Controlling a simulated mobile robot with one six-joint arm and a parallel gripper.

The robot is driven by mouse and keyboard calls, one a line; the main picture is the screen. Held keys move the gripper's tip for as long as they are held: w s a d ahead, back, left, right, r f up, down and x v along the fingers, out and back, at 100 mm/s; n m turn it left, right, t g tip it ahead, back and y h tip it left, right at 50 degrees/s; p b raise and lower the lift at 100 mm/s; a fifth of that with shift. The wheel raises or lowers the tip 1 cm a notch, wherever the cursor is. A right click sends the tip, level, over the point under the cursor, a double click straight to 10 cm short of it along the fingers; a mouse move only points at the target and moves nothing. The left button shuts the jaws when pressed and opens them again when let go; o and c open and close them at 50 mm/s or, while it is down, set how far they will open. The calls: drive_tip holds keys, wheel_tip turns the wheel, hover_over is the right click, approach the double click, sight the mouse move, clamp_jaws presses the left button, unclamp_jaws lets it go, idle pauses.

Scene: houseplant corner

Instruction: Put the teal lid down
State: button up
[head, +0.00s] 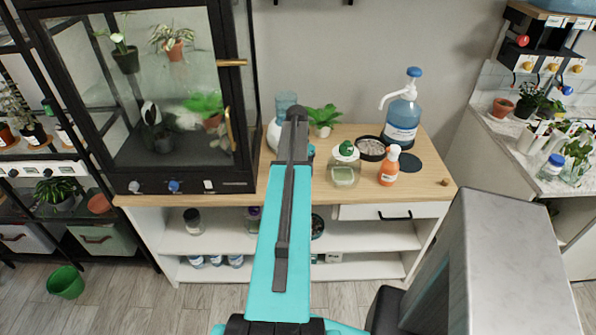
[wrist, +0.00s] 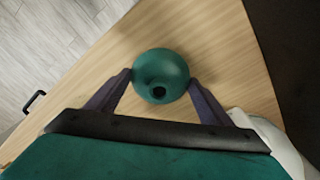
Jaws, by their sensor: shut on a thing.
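The teal lid (wrist: 160,65) is round, with a dark spot at its middle, and sits between the two fingers of my gripper (wrist: 159,82) in the wrist view. My gripper is shut on it, one finger touching each side. The wooden cabinet top (wrist: 105,75) lies below the lid. I cannot tell whether the lid touches the wood. In the head view my arm hides the gripper and most of the lid; a small teal edge (head: 311,151) shows just right of the arm, over the cabinet top (head: 437,178).
Right of my arm stand a glass jar (head: 344,172), an orange spray bottle (head: 389,166), a pebble dish (head: 371,148) and a blue pump jug (head: 402,118). A small plant (head: 323,118) and a blue-and-white vessel (head: 274,132) stand behind. A glass plant case (head: 170,90) is at left.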

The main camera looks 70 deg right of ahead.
drive_tip(key=shift+f, duration=0.2)
drive_tip(key=o, duration=1)
drive_tip(key=shift+o, duration=0.2)
drive_tip(key=shift+r, duration=0.25)
drive_tip(key=shift+w+r+b, duration=0.1)
drive_tip(key=shift+r+b, duration=1.4)
drive_tip(key=shift+r, duration=4.4)
